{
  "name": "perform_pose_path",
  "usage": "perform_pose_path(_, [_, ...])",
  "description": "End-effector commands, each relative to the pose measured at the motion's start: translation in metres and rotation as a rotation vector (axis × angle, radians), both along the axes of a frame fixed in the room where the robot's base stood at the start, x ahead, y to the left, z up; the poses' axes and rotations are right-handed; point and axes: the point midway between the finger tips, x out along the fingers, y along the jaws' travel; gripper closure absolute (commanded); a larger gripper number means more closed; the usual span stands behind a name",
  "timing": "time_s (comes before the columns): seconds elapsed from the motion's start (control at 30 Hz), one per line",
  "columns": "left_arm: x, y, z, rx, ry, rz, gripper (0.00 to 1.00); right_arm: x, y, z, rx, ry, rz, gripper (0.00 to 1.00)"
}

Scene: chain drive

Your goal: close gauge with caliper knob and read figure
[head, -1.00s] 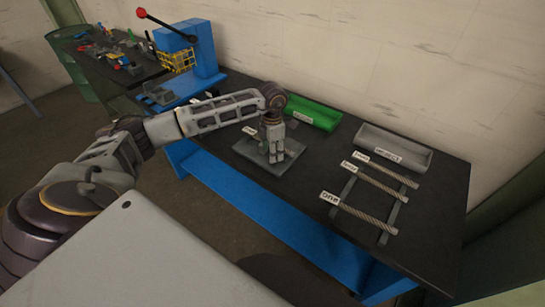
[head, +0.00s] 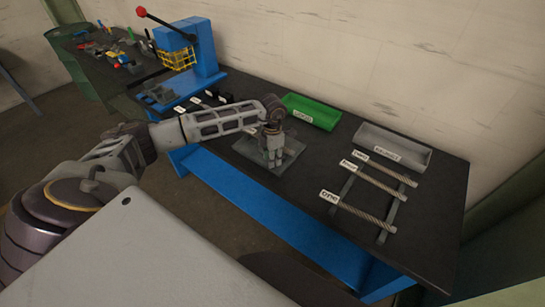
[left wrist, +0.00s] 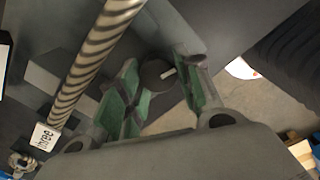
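My left gripper (head: 270,163) points down over a grey gauge plate (head: 244,150) on the dark bench. In the left wrist view its green-padded fingers (left wrist: 160,92) stand apart, one on each side of a round dark knob (left wrist: 153,80) with a white mark. I cannot tell whether the pads touch the knob. A twisted metal rod (left wrist: 90,62) with a tag reading "three" (left wrist: 45,137) crosses the left of the wrist view. The gauge's jaws and figure are not readable. My right gripper is not in view.
A green bin (head: 312,111) and a grey bin (head: 393,147) stand along the back of the bench. Several tagged twisted rods (head: 367,213) lie on a rack at the right. A blue press (head: 199,50) with a red-knobbed lever stands at the back left.

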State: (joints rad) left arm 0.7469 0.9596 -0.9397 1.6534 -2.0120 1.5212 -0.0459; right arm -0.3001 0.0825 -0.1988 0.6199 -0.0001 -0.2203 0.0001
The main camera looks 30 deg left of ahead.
Motion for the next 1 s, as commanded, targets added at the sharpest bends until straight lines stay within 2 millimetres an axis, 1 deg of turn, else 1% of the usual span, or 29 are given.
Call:
perform_pose_path(0.03, [0.0,0.0,0.0,0.0,0.0,0.0,0.76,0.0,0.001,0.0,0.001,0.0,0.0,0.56])
perform_pose_path(0.13, [0.0,0.0,0.0,0.0,0.0,0.0,0.89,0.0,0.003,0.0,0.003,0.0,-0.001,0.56])
perform_pose_path(0.17, [0.0,0.0,0.0,0.0,0.0,0.0,0.9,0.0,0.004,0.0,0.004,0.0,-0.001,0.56])
perform_pose_path(0.43, [0.001,0.0,0.0,0.0,-0.001,-0.042,0.9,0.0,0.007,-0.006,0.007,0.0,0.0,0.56])
perform_pose_path(0.8, [0.002,0.002,-0.001,0.002,-0.003,-0.215,0.9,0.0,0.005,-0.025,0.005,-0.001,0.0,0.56])
perform_pose_path(1.0, [0.001,0.001,0.0,0.001,-0.001,-0.271,0.9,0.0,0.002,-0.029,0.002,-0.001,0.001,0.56])
